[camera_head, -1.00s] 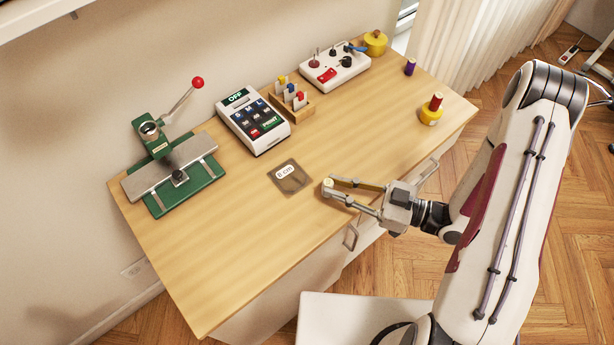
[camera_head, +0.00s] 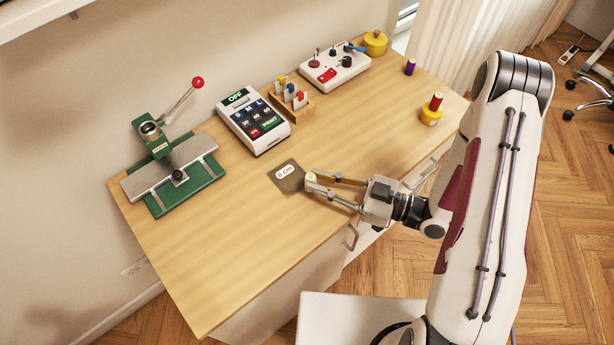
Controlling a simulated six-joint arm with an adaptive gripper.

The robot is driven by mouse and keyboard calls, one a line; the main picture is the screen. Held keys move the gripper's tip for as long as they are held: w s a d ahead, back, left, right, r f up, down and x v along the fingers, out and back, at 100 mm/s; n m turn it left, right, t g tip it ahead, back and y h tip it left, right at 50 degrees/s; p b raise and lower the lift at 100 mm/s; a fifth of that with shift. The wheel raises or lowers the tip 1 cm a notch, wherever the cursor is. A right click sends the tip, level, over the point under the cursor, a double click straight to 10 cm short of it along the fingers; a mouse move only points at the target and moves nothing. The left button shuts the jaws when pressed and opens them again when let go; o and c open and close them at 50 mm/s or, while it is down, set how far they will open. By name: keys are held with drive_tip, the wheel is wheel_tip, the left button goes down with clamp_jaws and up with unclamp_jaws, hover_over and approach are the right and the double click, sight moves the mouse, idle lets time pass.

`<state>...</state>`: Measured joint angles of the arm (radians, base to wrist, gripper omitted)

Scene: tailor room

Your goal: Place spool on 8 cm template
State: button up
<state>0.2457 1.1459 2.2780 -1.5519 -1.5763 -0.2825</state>
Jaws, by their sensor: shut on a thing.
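The template (camera_head: 291,184) is a small brown square plate lying flat on the table, with a white label that reads like "8 cm", though the digit is hard to make out. My gripper (camera_head: 311,184) is shut on a small spool (camera_head: 311,178) with a pale top, held between its fingertips. The gripper and spool are at the right edge of the template and overlap it in this view. I cannot tell how high the spool is above the surface. Most of the spool's body is hidden by the fingers.
A green press (camera_head: 174,174) with a red-knobbed lever stands at left. A keypad device (camera_head: 252,121), wooden card holder (camera_head: 291,102), white control box (camera_head: 334,68) and yellow pot (camera_head: 375,43) line the back. A purple spool (camera_head: 410,67) and red spool on a yellow base (camera_head: 432,110) stand right. The front left is clear.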

sight(307, 179)
drive_tip(key=shift+x, duration=1.65)
drive_tip(key=shift+f, duration=0.15)
drive_tip(key=o, duration=0.8)
drive_tip(key=shift+f, duration=0.1)
drive_tip(key=shift+v, duration=5.95)
drive_tip(key=shift+s, duration=0.1)
